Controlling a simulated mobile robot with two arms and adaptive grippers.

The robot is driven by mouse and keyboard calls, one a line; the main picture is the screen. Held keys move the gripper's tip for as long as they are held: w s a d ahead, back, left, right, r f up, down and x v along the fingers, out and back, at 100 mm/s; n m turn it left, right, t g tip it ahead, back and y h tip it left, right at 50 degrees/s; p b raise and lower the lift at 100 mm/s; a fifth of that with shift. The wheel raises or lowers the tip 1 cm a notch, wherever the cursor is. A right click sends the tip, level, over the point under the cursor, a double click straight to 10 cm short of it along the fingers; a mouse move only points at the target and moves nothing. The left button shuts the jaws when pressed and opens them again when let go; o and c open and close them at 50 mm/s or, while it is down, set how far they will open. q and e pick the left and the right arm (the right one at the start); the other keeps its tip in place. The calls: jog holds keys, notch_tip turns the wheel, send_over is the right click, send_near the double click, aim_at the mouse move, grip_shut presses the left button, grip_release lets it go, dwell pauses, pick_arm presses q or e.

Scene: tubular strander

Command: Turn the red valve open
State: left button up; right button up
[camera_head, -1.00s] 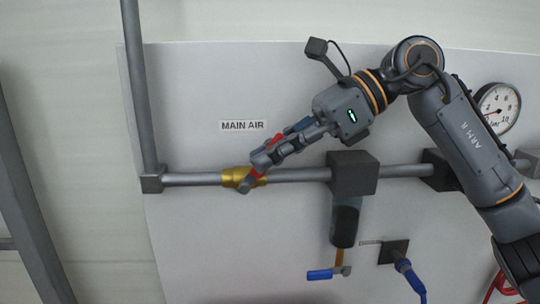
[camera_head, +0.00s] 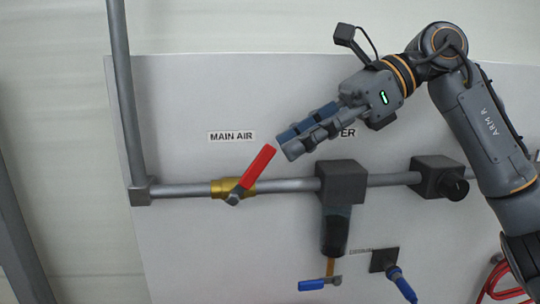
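The red valve handle (camera_head: 257,169) sits on a brass valve body (camera_head: 219,188) in the horizontal grey pipe, below the "MAIN AIR" label (camera_head: 231,136). The handle slants up to the right, at an angle to the pipe. My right gripper (camera_head: 286,147) is just above and right of the handle's upper end, apart from it, with nothing seen between its fingers. The fingers overlap in this view, so their opening is unclear. My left gripper is not in view.
A dark filter block (camera_head: 341,182) with a hanging bowl (camera_head: 335,232) is on the pipe to the right. Below it is a small blue-handled valve (camera_head: 313,285). A black regulator (camera_head: 436,177) and a blue hose connector (camera_head: 401,283) are further right. The panel left of the bowl is clear.

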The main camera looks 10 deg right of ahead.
jog(key=v, duration=0.5)
jog(key=shift+d+r, duration=0.2)
jog(key=shift+d, duration=0.15)
